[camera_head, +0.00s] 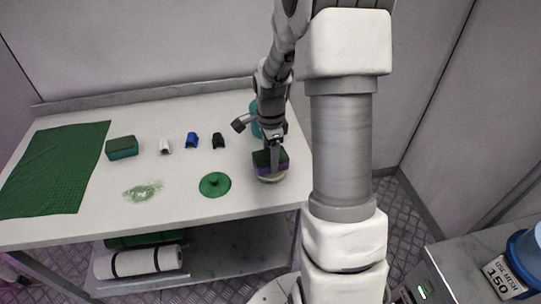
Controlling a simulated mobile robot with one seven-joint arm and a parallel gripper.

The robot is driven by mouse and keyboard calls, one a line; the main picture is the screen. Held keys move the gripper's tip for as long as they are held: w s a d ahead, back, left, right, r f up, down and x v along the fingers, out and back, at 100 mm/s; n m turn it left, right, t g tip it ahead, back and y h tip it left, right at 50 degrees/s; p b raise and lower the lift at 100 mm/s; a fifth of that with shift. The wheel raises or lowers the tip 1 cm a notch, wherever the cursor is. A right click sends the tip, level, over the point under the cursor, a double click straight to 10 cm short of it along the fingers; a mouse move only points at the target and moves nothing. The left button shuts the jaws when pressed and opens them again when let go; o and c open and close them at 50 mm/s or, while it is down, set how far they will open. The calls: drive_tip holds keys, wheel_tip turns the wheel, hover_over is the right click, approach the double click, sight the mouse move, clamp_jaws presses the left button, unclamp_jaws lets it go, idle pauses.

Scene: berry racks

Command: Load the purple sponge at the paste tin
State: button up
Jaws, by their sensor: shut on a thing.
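The purple sponge (262,168) has a dark top and shows at the right end of the table. My gripper (268,151) points down and is shut on it. A round pale tin (272,178) shows just below the sponge, with its top mostly hidden by it. The sponge sits at or right over the tin's mouth; I cannot tell whether it touches what is inside. A round green lid (214,185) with a knob lies on the table to the left of the tin.
On the table (180,115) are a green-teal sponge (122,148), white (165,146), blue (191,140) and black (218,141) small pieces, a green mat (55,165) and a pale green smear (142,191). A teal object (255,119) stands partly hidden behind my arm.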

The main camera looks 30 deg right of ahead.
sight(266, 157)
drive_tip(key=shift+r+p, duration=2.55)
drive_tip(key=shift+r, duration=0.95)
drive_tip(key=shift+w+a+f+n, duration=0.1)
drive_tip(key=shift+a+f+n, duration=0.15)
drive_tip(key=shift+a+n, duration=0.55)
drive_tip(key=a+f+n, duration=0.1)
drive_tip(key=a+n, duration=0.2)
drive_tip(key=n, duration=0.3)
drive_tip(key=a+f+n, duration=0.1)
drive_tip(key=a+n, duration=0.3)
drive_tip(key=n, duration=0.2)
drive_tip(key=a+f+n, duration=0.1)
drive_tip(key=a+n, duration=0.3)
drive_tip(key=n, duration=0.2)
drive_tip(key=shift+f+p, duration=0.2)
drive_tip(key=shift+p, duration=0.1)
